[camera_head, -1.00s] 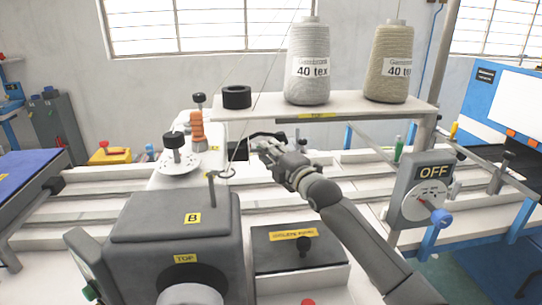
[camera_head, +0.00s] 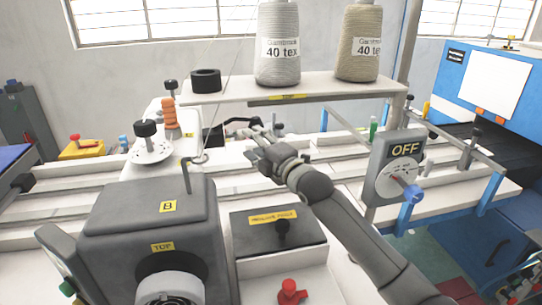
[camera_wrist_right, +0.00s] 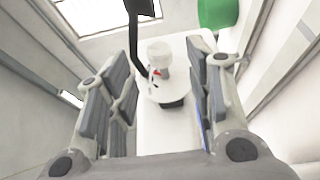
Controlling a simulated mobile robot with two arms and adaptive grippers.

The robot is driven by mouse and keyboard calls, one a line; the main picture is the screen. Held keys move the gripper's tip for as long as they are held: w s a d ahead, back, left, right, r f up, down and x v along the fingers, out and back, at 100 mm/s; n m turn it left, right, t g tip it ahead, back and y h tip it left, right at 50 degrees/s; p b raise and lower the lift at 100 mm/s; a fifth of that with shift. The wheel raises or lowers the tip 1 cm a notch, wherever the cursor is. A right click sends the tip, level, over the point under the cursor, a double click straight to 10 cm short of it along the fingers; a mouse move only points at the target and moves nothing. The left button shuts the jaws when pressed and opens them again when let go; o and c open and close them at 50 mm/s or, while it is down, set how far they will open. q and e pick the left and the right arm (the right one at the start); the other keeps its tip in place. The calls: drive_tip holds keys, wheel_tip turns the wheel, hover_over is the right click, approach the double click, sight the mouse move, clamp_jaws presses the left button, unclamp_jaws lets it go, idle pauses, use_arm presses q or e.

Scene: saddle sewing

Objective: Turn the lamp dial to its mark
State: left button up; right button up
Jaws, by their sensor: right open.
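In the right wrist view a pale round dial (camera_wrist_right: 166,88) with a whitish knob (camera_wrist_right: 159,54) and a small red mark stands between my open fingers, apart from them. A black bent stem (camera_wrist_right: 133,40) rises beside it; I take this for the lamp and its dial, with no readable label. In the head view my right gripper (camera_head: 262,138) is open and empty beyond the grey machine, near a black curved arm (camera_head: 240,122). The dial there is hidden or too small to tell. My left gripper is not in view.
A grey OFF box (camera_head: 396,165) with a blue knob (camera_head: 413,195) stands right of my right arm. The thread shelf (camera_head: 230,92) with two cones is behind the gripper. A white disc with black knob (camera_head: 146,128) and the grey machine (camera_head: 150,215) stand left.

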drive_tip(key=v, duration=0.8)
drive_tip(key=shift+a+f, duration=0.1)
